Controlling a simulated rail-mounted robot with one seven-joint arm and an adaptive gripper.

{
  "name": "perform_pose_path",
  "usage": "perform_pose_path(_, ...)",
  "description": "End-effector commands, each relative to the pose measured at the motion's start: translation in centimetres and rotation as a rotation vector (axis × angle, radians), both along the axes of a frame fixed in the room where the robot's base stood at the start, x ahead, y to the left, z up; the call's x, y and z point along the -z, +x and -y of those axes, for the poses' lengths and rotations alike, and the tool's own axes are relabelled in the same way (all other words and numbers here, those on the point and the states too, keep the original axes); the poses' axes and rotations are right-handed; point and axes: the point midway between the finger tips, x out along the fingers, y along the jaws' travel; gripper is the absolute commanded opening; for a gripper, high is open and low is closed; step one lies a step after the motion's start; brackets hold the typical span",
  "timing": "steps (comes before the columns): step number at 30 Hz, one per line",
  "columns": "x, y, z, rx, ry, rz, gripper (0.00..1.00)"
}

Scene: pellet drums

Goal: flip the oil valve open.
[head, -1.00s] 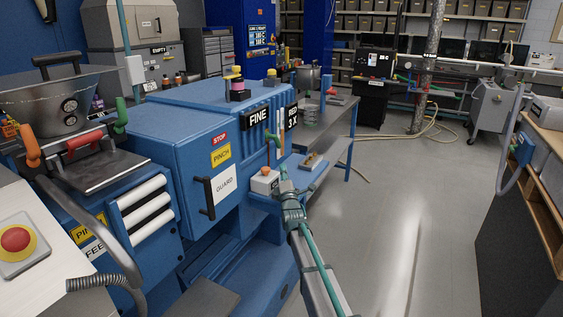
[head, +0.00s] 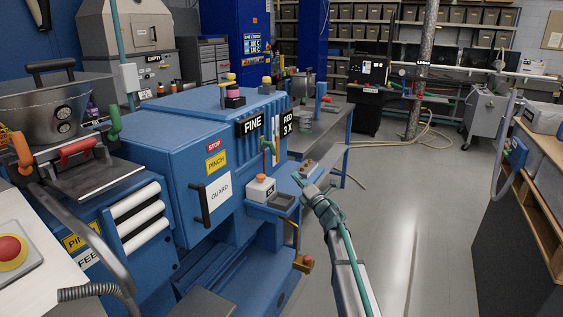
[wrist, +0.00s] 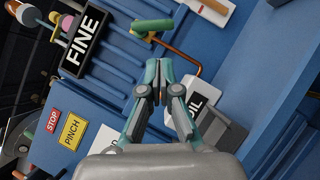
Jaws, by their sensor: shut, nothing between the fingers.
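The oil valve's handle looks to be the small green lever (head: 268,147) on the front of the blue machine, below the FINE sign. In the wrist view the green lever (wrist: 152,27) lies across the end of a bent copper pipe (wrist: 188,47). A white box (head: 261,189) with an orange knob stands just below it; its partly hidden label ends in "IL" in the wrist view (wrist: 201,97). My gripper (head: 297,178) is shut and empty, to the right of the box. In the wrist view its fingertips (wrist: 158,64) point toward the lever, with a gap between.
The blue machine (head: 165,150) fills the left, with a guard door handle (head: 199,204) standing out. A small brass fitting (head: 303,263) hangs low beside my arm. A bench (head: 335,138) stands behind. The floor (head: 420,210) to the right is clear.

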Motion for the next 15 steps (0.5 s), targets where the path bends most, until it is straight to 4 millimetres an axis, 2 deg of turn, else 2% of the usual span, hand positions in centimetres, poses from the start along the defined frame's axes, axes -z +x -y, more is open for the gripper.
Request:
perform_pose_path(8, -0.6, 1.7, -0.9, -0.005, -0.003, -0.004, 0.00)
perform_pose_path(15, -1.8, 5.0, -2.8, -0.005, -0.003, -0.004, 0.00)
